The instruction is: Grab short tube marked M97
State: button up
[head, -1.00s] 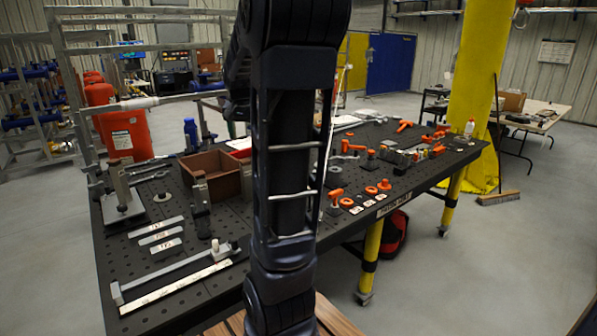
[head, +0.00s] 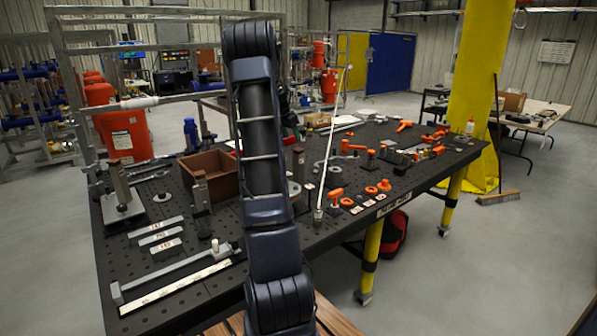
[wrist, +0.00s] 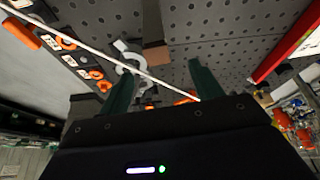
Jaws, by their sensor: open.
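Three short light-grey pieces with small markings lie in a row on the left of the dark perforated table in the head view: a far one (head: 167,224), a middle one (head: 161,233) and a near one (head: 165,245). Their markings are too small to read surely, so I cannot tell which is M97. My gripper (wrist: 163,82) shows in the wrist view with its two dark green fingers apart and nothing between them. In the head view it is mostly hidden behind my arm, over the table's middle, well to the right of the three pieces.
A long thin white rod (head: 333,140) stands out from the table right of my arm. A brown open box (head: 210,173), an upright post on a plate (head: 119,190) and a long ruler-like strip (head: 175,287) surround the pieces. Orange parts (head: 336,195) line the table's right side.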

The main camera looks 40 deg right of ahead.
aim_at(298, 149)
jog(key=x, duration=0.6)
jog(key=shift+d+r, duration=0.1)
jog(key=shift+d, duration=0.25)
jog(key=shift+s+x, duration=0.15)
jog(key=shift+x, duration=1.2)
jog(key=shift+s+x, duration=0.2)
jog(key=shift+x, duration=1.15)
grip_shut()
